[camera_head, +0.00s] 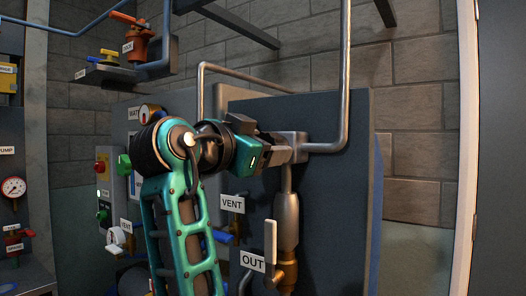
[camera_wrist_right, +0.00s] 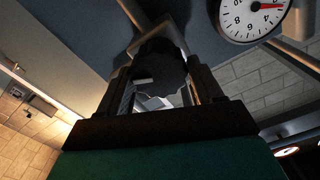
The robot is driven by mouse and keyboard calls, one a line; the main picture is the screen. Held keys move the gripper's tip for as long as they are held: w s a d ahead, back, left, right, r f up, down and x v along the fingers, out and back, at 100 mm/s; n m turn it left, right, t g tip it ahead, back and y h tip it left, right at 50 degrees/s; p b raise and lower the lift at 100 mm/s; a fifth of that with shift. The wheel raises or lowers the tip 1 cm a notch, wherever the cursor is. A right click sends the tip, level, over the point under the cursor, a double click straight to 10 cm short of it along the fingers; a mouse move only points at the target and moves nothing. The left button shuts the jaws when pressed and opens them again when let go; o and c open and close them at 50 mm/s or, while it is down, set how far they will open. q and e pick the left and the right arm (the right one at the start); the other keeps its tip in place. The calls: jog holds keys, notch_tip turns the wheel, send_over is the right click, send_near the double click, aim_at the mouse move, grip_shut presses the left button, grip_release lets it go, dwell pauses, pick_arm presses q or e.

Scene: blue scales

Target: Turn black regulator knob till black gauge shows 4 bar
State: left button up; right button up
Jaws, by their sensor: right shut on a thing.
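My right gripper (camera_head: 284,150) reaches to the dark panel at the pipe joint in the head view, and its wrist hides the black knob there. In the right wrist view the fingers (camera_wrist_right: 160,92) are shut on the black regulator knob (camera_wrist_right: 160,66), one on each side. A dark-rimmed gauge with a white face (camera_wrist_right: 253,18) is partly cut off at the top right of that view. My left gripper is not in view.
Below the gripper hang a metal cylinder (camera_head: 286,217) and a pale lever handle (camera_head: 270,241). VENT (camera_head: 232,203) and OUT (camera_head: 253,261) signs are nearby. A vertical pipe (camera_head: 345,75) runs down to the joint. A red-needled gauge (camera_head: 14,187) is at far left.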

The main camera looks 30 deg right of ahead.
pick_arm(q)
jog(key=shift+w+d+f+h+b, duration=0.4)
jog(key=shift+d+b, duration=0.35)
jog(key=shift+b, duration=0.65)
pick_arm(e)
jog(key=shift+s+f+m, duration=0.1)
jog(key=shift+m, duration=2.9)
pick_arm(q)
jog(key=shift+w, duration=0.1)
pick_arm(e)
jog(key=o, duration=1)
jog(key=shift+c, duration=0.2)
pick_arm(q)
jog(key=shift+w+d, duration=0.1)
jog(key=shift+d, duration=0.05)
pick_arm(e)
jog(key=v, duration=1.3)
